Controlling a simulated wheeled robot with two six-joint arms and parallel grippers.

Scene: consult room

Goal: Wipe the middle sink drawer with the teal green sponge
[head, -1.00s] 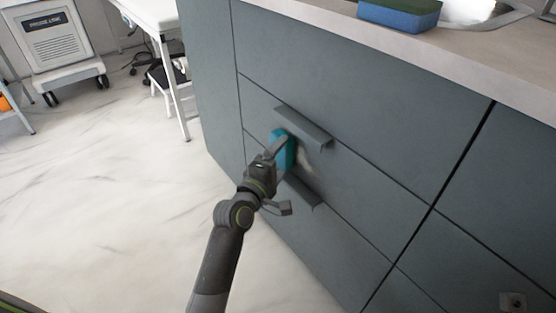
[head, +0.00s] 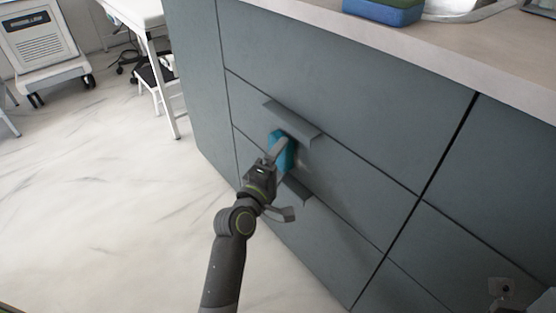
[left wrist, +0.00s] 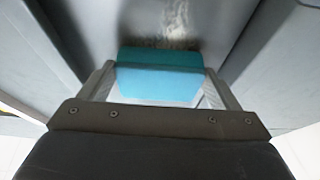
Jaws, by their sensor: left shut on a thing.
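The teal green sponge (head: 284,152) is held in my left gripper (head: 276,156), up against the front of the middle sink drawer (head: 345,178), below that drawer's handle (head: 292,122). In the left wrist view the sponge (left wrist: 160,75) sits between the two fingers of the gripper (left wrist: 162,88), which are shut on it. A pale smudge (left wrist: 177,22) shows on the drawer face just beyond the sponge; in the head view it is a faint patch beside the sponge.
The lower drawer's handle (head: 297,190) juts out just below my gripper. A white table (head: 150,50) and a wheeled machine (head: 42,42) stand at the left.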

